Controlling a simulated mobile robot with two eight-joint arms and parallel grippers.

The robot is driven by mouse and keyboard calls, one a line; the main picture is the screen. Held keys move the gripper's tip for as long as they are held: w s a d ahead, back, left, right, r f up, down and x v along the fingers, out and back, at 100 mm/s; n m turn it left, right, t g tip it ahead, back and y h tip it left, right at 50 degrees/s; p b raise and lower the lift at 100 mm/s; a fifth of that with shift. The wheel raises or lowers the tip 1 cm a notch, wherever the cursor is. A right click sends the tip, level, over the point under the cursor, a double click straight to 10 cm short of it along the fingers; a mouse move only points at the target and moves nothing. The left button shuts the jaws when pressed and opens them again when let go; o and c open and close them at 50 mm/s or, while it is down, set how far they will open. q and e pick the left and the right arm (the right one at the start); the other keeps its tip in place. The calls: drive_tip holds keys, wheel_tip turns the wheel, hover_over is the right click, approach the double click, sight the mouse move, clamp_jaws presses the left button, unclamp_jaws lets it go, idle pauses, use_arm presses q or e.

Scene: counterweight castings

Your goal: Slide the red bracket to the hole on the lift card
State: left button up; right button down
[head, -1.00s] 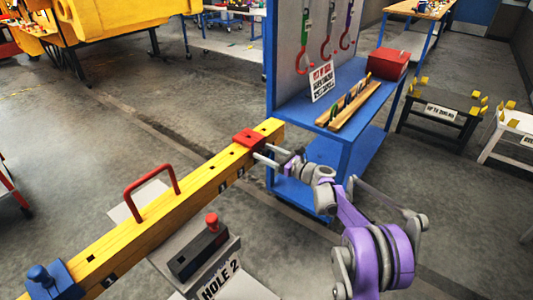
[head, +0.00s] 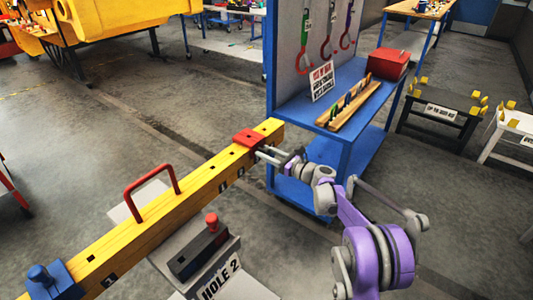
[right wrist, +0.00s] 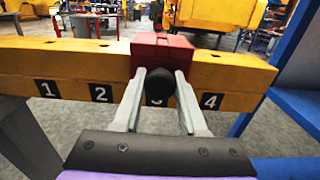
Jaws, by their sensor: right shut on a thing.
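The red bracket (head: 248,137) sits around the yellow beam (head: 205,188) near its far right end. In the right wrist view the bracket (right wrist: 163,47) covers the beam between the numbers 2 and 4, with the 3 partly hidden. My right gripper (head: 260,151) is shut on the bracket's dark knob (right wrist: 158,86), one finger on each side. The lift card (head: 220,278) reads HOLE 2 and stands in front of the beam. Small dark holes run along the beam's top. My left gripper is not in view.
A blue bracket (head: 52,282) sits at the beam's near left end. A red handle (head: 150,183) rises from the beam's top. A dark block with a red knob (head: 199,251) lies by the card. A blue cart (head: 345,120) stands beyond the beam's right end.

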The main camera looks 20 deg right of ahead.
idle(0.8)
drive_tip(key=s+a, duration=0.3)
drive_tip(key=a, duration=0.1)
drive_tip(key=s+a+b, duration=0.1)
drive_tip(key=s+a, duration=0.1)
drive_tip(key=a, duration=0.1)
drive_tip(key=shift+s+a, duration=0.1)
drive_tip(key=shift+s, duration=0.2)
drive_tip(key=shift+c, duration=2.3)
unclamp_jaws()
drive_tip(key=v, duration=1.1)
